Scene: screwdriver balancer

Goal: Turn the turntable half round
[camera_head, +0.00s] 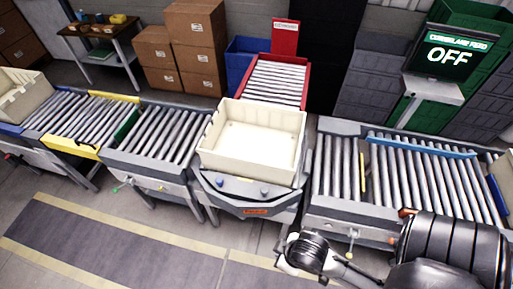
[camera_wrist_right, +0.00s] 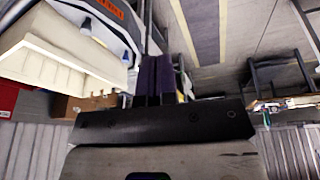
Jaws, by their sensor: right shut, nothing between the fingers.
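The turntable (camera_head: 250,190) stands in the middle of the conveyor line, a grey unit with an orange label and two small knobs on its front. An empty cream tote (camera_head: 252,140) sits on it, slightly skewed in the picture, and hides most of its top. In the right wrist view the tote (camera_wrist_right: 60,45) and the turntable's labelled edge (camera_wrist_right: 108,12) show upside down at upper left. My right gripper (camera_wrist_right: 155,65) is shut and empty, apart from the turntable; in the head view its wrist is low in front of the unit. My left gripper is not in view.
Roller conveyors flank the turntable on the left (camera_head: 155,135) and right (camera_head: 400,180). A red-framed roller lane (camera_head: 275,82) leads off behind it. A screen (camera_head: 448,55) reading "OFF" stands at the back right. The floor in front (camera_head: 110,240) is clear.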

